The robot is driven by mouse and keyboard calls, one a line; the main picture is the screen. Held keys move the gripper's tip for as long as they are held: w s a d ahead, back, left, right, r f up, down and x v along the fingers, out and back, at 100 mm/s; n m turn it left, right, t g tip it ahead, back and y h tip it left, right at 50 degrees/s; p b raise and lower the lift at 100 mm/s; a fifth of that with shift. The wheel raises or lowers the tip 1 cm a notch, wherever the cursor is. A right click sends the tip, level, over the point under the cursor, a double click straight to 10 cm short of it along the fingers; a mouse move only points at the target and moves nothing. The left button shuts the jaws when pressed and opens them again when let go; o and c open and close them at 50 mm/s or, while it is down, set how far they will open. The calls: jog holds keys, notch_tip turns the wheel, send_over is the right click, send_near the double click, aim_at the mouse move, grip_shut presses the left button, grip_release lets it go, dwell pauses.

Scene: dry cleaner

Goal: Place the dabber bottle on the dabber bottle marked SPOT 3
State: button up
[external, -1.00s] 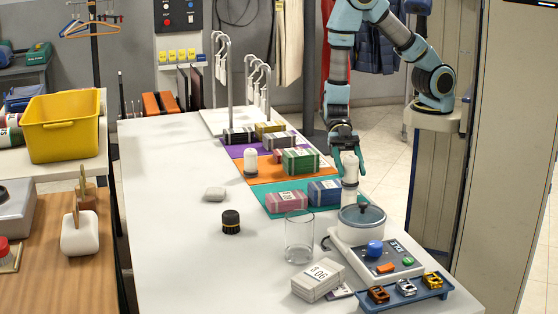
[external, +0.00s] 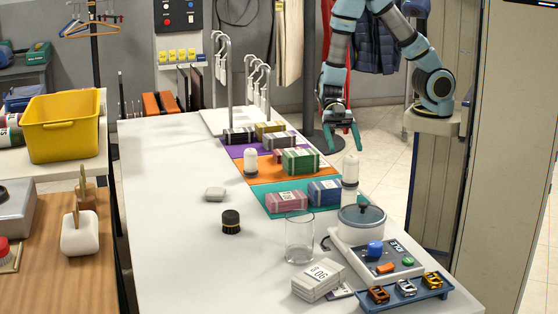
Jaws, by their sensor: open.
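A tall white column stands upright at the right end of the teal mat, behind the pot. It looks like one white dabber bottle (external: 350,168) resting on top of another white dabber bottle (external: 349,195); the seam and any SPOT marking are too small to read. Another white dabber bottle (external: 250,163) stands upright at the left, by the orange mat. My gripper (external: 343,140) is open and empty, above and slightly left of the column, with a visible gap between them.
Colored boxes sit on the purple, orange and teal (external: 262,190) mats. A lidded pot on a control unit (external: 375,262), a clear glass (external: 299,240) and a small black jar (external: 231,221) stand nearer. The left-front of the white table is clear.

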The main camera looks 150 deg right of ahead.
jog(key=shift+v, duration=1.65)
jog(key=w+d+r+m+g+h, duration=0.1)
jog(key=w+d+m+h, duration=0.1)
jog(key=w+h, duration=0.5)
jog(key=s+a+f+m+g, duration=0.1)
jog(key=s+a+m+g, duration=0.5)
jog(key=s+a, duration=0.5)
jog(key=a+g, duration=0.2)
jog(key=a, duration=0.4)
jog(key=shift+a+g+h, duration=0.15)
jog(key=shift+g+h, duration=0.15)
jog(key=shift+h, duration=0.1)
jog(key=shift+f, duration=0.15)
